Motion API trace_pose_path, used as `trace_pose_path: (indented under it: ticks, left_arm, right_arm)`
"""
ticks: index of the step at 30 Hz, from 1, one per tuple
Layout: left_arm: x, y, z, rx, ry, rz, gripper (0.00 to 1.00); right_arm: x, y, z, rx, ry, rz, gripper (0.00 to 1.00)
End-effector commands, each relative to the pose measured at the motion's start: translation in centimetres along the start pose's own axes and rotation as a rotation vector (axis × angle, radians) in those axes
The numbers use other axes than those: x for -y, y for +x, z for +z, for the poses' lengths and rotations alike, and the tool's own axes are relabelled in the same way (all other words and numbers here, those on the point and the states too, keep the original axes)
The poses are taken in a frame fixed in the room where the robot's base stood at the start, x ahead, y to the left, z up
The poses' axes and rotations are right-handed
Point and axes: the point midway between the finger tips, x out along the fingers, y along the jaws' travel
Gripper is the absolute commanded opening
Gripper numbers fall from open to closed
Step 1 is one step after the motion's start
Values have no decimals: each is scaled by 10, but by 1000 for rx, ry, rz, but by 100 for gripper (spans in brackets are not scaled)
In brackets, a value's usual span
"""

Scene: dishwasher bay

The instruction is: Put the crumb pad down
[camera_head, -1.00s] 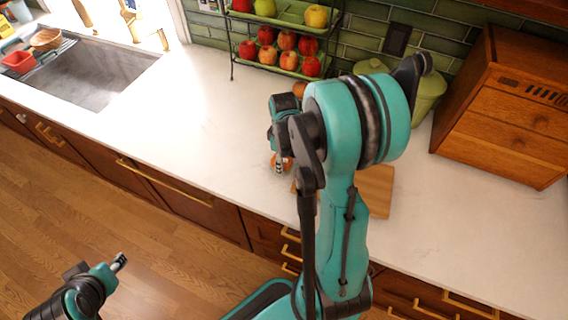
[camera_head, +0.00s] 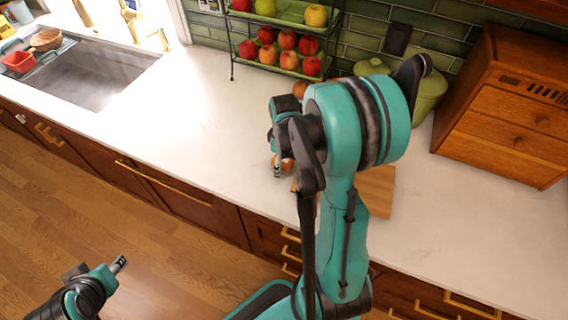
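My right gripper (camera_head: 279,168) points down at the counter, left of my large arm joint, which hides much of it. A small orange thing (camera_head: 288,163) shows right beside its fingers, partly covered. I cannot tell whether this is the crumb pad or whether the fingers grip it. No other thing in view is clearly the crumb pad. My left gripper (camera_head: 119,264) is low at the left, over the floor and away from the counter. Its fingers look empty, but their gap is too small to judge.
A wooden board (camera_head: 376,190) lies behind my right arm. A two-tier fruit rack (camera_head: 233,62), a green pot (camera_head: 428,92) and a wooden cabinet (camera_head: 510,110) line the back. The sink (camera_head: 95,75) is at left. The white counter (camera_head: 190,125) between is clear.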

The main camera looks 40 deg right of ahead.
Motion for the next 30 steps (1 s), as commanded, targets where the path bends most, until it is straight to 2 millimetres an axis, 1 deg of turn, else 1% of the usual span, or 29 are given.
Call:
trace_pose_path:
  ticks: [7,11,21,25,30]
  left_arm:
    - [0,-2,-2,0,0,0,41]
    - [0,-12,-9,0,0,0,41]
    - [0,-30,-21,0,0,0,41]
    - [0,-34,-24,0,0,0,41]
    - [0,-36,-26,0,0,0,41]
  right_arm:
    - [0,-3,0,0,0,-1,62]
    - [0,-16,0,0,0,0,62]
    - [0,-94,0,0,0,-1,62]
    - [0,-115,0,0,0,-1,62]
    - [2,-130,0,-2,2,2,62]
